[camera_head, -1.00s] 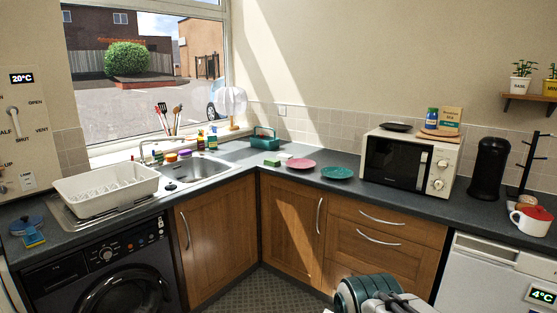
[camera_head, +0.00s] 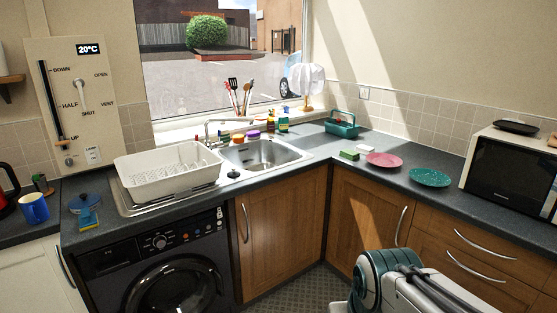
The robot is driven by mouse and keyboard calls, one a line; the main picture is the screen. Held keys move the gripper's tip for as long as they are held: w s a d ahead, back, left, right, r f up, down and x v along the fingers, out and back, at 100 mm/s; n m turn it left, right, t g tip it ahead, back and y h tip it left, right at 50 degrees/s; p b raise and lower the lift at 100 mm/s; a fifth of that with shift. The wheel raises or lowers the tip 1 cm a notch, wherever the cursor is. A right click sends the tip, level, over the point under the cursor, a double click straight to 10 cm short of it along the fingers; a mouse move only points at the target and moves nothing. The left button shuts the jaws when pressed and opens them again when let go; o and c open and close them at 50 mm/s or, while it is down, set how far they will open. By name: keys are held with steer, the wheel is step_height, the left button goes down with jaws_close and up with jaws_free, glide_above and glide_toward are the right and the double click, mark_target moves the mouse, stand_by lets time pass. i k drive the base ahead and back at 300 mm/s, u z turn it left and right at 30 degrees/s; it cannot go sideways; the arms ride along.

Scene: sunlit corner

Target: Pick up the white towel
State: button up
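A white cloth (camera_head: 305,80), which looks like the white towel, hangs draped on a small wooden stand at the right end of the window sill, behind the sink corner. Bright window light washes out its folds. Part of my arm shows at the bottom right of the head view, well in front of the counter and far from the cloth. My gripper's fingers do not show.
The sink (camera_head: 262,154), a white dish rack (camera_head: 165,186) and a teal caddy (camera_head: 341,126) stand on the L-shaped counter. Pink (camera_head: 384,160) and green plates (camera_head: 429,178) lie to the right, before the microwave (camera_head: 508,174). Floor (camera_head: 300,290) shows in the corner.

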mark_target(363, 149)
steer(key=u, duration=0.1)
steer(key=i, duration=1.85)
steer(key=z, duration=0.7)
steer(key=i, duration=1.45)
steer(key=z, duration=0.5)
